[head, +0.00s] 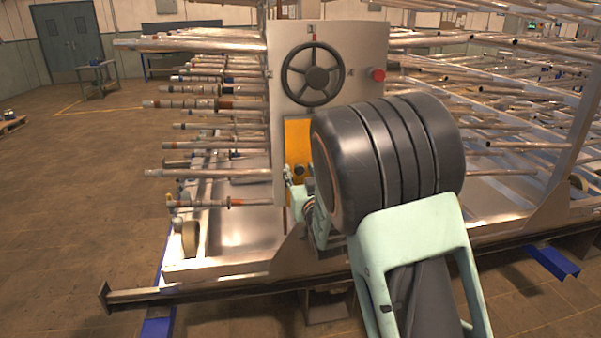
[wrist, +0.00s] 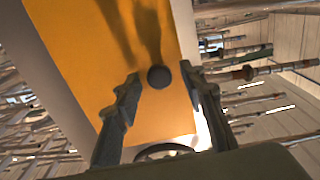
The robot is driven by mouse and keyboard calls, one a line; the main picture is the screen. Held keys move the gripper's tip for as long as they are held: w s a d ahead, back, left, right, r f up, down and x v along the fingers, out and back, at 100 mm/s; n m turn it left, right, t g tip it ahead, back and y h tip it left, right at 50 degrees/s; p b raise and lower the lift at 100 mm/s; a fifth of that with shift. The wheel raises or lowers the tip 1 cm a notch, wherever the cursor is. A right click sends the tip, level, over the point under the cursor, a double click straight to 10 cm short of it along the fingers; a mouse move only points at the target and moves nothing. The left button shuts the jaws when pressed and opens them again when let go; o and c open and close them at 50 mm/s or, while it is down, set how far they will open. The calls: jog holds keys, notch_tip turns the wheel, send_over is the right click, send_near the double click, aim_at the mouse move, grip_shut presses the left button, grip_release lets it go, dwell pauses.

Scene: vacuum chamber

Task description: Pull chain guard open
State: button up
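The chain guard is an orange panel (head: 297,133) set in the grey upright housing below the handwheel. My forearm hides its right part in the head view. In the wrist view the orange panel (wrist: 110,50) fills the middle. A round dark knob (wrist: 159,77) sits on it, and the knob also shows in the head view (head: 299,170). My gripper (wrist: 160,74) is open, with one finger on each side of the knob in the picture. A gap shows between the knob and each finger. I cannot tell how deep the knob lies between them.
A black handwheel (head: 313,73) and a red button (head: 377,74) are on the housing above. Racks of metal tubes (head: 215,105) stick out on both sides. A low rail (head: 190,290) runs along the front. The floor at left (head: 60,220) is clear.

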grip_shut()
jog(key=shift+s+d, duration=0.1)
jog(key=shift+d, duration=0.05)
dwell(0.4)
